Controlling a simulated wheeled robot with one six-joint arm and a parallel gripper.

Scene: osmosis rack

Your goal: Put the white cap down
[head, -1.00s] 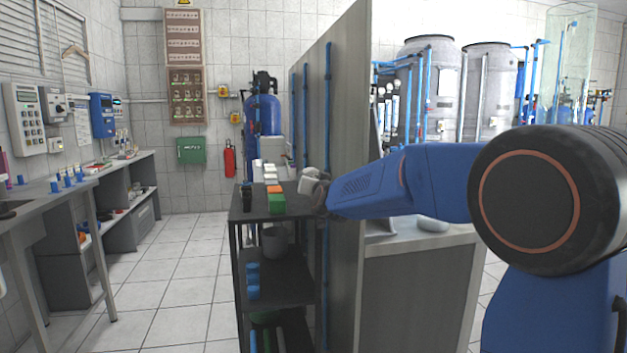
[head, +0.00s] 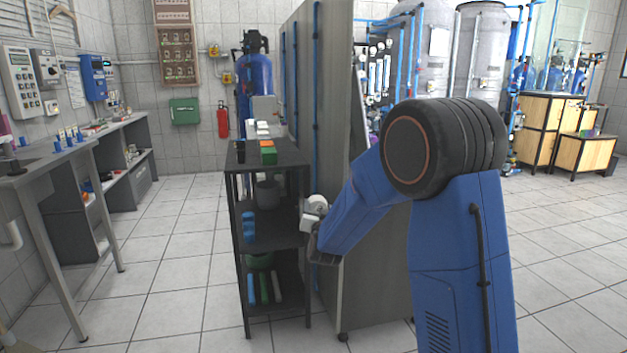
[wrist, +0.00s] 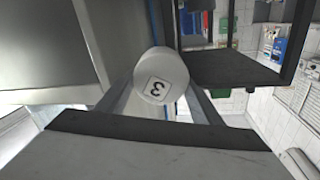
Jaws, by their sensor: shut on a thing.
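In the head view the white cap (head: 319,204) is held at the end of my arm by my gripper (head: 313,221). It is at the right side of the black rack (head: 242,205), around the height of the middle shelf. The cap appears clear of any surface, though the gap to the rack is hard to judge.
The rack's top carries white, orange (head: 266,144) and green (head: 269,157) blocks. A grey panel (head: 335,120) stands right of the rack. Floor is open in front.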

